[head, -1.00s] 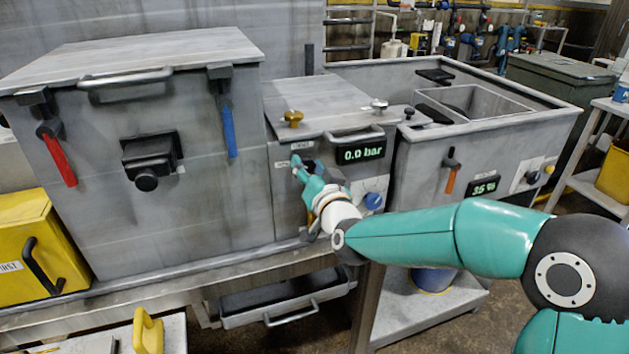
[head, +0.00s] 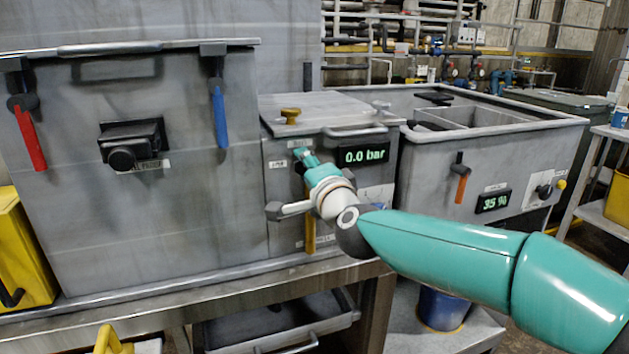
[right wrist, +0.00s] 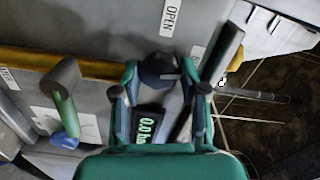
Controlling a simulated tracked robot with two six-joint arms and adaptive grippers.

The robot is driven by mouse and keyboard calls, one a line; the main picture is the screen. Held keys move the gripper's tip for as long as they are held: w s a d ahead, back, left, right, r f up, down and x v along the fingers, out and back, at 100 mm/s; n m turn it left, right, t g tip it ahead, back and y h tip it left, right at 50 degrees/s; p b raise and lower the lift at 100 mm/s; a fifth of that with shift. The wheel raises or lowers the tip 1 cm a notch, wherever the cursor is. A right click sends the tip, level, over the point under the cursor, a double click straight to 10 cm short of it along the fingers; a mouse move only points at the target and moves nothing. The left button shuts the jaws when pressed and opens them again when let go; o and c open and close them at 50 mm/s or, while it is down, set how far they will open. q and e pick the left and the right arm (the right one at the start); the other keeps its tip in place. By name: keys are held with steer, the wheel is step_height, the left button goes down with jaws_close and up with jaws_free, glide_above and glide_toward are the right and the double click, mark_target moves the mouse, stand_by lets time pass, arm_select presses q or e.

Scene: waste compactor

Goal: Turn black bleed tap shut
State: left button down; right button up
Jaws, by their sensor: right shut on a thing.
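The black bleed tap (right wrist: 158,68) shows as a dark, rounded knob between the fingers of my right gripper in the right wrist view. My right gripper (right wrist: 163,88) is shut on it, one finger on each side. In the head view my right gripper (head: 303,156) is at the front panel of the middle grey unit (head: 283,190), left of the green 0.0 bar display (head: 364,156). There the gripper hides the tap. An OPEN label (right wrist: 171,18) sits near the tap in the right wrist view. My left gripper is not in view.
A yellow bar (head: 310,230) hangs below my right wrist. A brass knob (head: 290,116) stands on the lid above. Red (head: 30,138) and blue (head: 220,118) levers are on the large left unit, an orange lever (head: 461,183) on the right unit.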

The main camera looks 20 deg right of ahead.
steer(key=shift+d+f+m+b, duration=0.1)
steer(key=shift+f+m+b, duration=0.1)
steer(key=shift+m+b, duration=0.85)
steer(key=shift+m, duration=0.45)
steer(key=o, duration=1.1)
steer(key=shift+s, duration=0.1)
steer(key=s, duration=1.1)
steer(key=shift+s+d, duration=0.2)
steer(key=shift+s, duration=0.15)
